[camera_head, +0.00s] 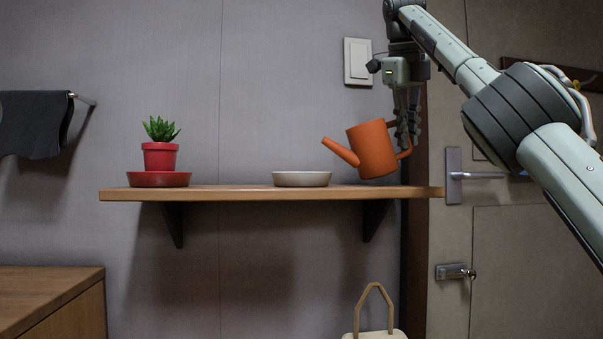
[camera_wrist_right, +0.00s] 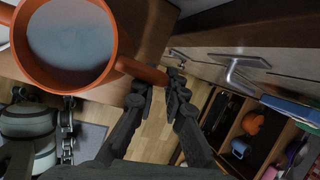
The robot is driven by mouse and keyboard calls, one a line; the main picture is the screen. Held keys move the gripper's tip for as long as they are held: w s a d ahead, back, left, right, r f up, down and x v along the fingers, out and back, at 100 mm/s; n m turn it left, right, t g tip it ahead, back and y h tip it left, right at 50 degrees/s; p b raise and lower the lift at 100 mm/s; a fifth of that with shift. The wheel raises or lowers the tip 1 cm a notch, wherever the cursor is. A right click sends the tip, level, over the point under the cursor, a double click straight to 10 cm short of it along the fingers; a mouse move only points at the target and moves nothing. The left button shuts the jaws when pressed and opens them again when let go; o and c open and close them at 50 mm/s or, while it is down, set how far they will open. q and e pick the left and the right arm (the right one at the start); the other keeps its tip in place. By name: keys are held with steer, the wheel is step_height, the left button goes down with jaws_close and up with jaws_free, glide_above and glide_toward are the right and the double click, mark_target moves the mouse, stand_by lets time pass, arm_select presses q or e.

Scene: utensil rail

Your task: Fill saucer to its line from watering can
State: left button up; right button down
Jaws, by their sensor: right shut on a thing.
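The orange watering can (camera_head: 372,150) is held above the right part of the shelf, tilted with its spout toward the left. My right gripper (camera_head: 407,138) is shut on its handle. In the right wrist view the can's open top (camera_wrist_right: 70,42) shows water inside, and my right gripper (camera_wrist_right: 163,88) closes on the orange handle. The white saucer (camera_head: 301,179) stands on the shelf left of the can. The spout tip is above and right of the saucer, apart from it. I see no stream of water, and the saucer's inside and line are hidden at this angle.
The wooden shelf (camera_head: 240,193) carries a red pot with a plant (camera_head: 160,155) on a red saucer (camera_head: 158,180) at the left. A light switch (camera_head: 358,62) is on the wall behind. A door handle (camera_head: 475,175) is right of the shelf. The shelf between the saucers is clear.

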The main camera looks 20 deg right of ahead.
mark_target(391, 122)
steer(key=a+h, duration=0.1)
steer(key=a+r+h, duration=0.1)
steer(key=w+a+r, duration=0.1)
steer(key=shift+a+r+n+g+h, duration=0.15)
steer(key=shift+a+n+g+h, duration=0.15)
steer(key=shift+h, duration=0.1)
steer(key=shift+a+r+h, duration=0.4)
steer(key=shift+r, duration=0.2)
steer(key=shift+w+a+r+h+p, duration=0.2)
steer(key=shift+a+r+h+p, duration=0.1)
steer(key=shift+a+r+p, duration=0.15)
stand_by(6.2)
